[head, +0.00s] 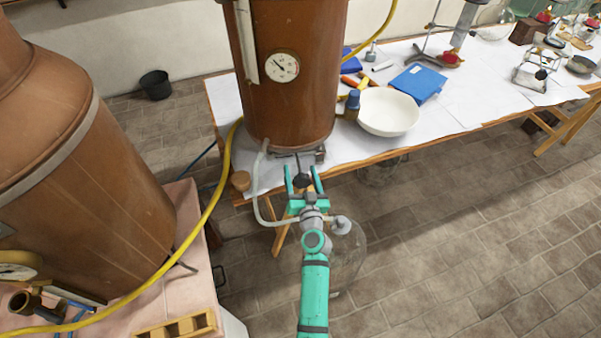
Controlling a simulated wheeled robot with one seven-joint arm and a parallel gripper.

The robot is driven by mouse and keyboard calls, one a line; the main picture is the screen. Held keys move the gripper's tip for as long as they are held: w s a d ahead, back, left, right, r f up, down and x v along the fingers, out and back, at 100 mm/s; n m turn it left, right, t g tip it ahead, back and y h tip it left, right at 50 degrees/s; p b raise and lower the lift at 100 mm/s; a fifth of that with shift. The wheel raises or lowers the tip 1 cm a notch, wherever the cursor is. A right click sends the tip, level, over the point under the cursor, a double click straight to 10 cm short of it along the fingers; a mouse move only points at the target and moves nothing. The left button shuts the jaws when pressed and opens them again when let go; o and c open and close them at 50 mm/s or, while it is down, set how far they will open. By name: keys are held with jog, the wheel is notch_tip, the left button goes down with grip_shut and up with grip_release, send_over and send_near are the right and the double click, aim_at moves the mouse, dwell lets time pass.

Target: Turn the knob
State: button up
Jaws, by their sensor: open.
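A small dark knob (301,180) sits at the front foot of the copper boiler (290,95), by the table's near edge. My gripper (303,174) is open, with one teal finger on each side of the knob. From this view I cannot tell whether the fingers touch it. The arm reaches in from the bottom of the picture. A round dial gauge (282,67) is on the boiler's front.
A pale hose (257,195) loops down left of my gripper, and a glass flask (347,250) hangs below right. A white bowl (388,112) and blue bottle (352,103) stand on the table. A yellow hose (207,215) and large copper vessel (90,180) are left.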

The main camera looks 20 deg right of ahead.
jog(key=s+a, duration=0.1)
jog(key=s, duration=0.9)
jog(key=shift+s+a, duration=0.2)
jog(key=shift+a, duration=0.05)
jog(key=s+a+f+n+g, duration=0.15)
jog(key=s+a, duration=0.25)
jog(key=s, duration=0.5)
jog(key=s+a+f+g, duration=0.1)
jog(key=s+a+f, duration=0.25)
jog(key=s, duration=0.55)
jog(key=s+a+r+n+y, duration=0.1)
jog(key=s+a+r, duration=0.4)
jog(key=s, duration=0.4)
jog(key=s+a+r+n+y, duration=0.1)
jog(key=s+a+r+n, duration=0.1)
jog(key=s+a+r, duration=0.3)
jog(key=s+r, duration=0.1)
jog(key=s, duration=0.3)
jog(key=shift+a+r+y, duration=0.2)
jog(key=shift+a+y, duration=0.1)
jog(key=shift+a, duration=0.1)
